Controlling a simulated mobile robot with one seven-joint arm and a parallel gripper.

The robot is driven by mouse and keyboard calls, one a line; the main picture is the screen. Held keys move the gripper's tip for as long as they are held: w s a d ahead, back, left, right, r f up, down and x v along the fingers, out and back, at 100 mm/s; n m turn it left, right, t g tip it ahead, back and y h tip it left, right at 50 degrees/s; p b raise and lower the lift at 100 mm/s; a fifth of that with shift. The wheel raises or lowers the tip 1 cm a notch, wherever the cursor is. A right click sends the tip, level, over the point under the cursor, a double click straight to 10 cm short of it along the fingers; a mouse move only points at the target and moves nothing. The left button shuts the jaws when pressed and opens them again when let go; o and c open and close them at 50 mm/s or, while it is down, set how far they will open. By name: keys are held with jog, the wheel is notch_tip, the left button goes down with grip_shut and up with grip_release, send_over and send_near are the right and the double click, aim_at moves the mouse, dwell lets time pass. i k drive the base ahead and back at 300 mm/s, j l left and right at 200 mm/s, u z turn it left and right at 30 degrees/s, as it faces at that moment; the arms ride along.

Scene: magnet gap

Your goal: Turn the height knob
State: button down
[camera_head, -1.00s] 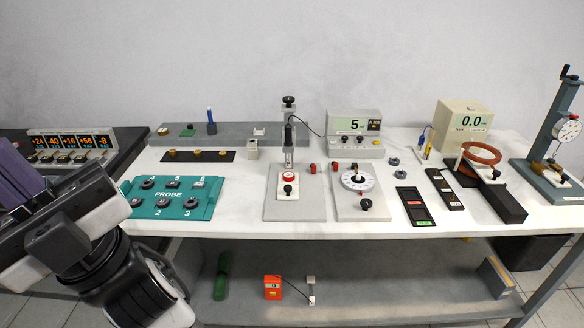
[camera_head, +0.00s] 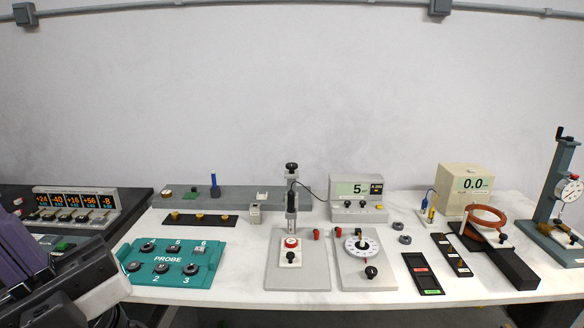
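A probe stand (camera_head: 297,262) stands on the table with an upright post. A black knob (camera_head: 291,167) sits on top of this post. A second black knob (camera_head: 290,255) is on the white block at the foot of the post, by a red round piece (camera_head: 291,242). No label shows which one is the height knob. Part of my arm (camera_head: 75,290) fills the lower left corner, well left of the stand. My gripper's fingertips are not in view.
A teal probe board (camera_head: 168,264) lies between my arm and the stand. A dial plate (camera_head: 364,265) is right of the stand, with a meter (camera_head: 357,197) reading 5 behind it. A magnet gauge stand (camera_head: 559,195) is far right.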

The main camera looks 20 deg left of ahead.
aim_at(291, 167)
jog(key=i+u, duration=0.25)
jog(key=i, duration=0.2)
jog(key=i+u, duration=0.3)
jog(key=i, duration=0.2)
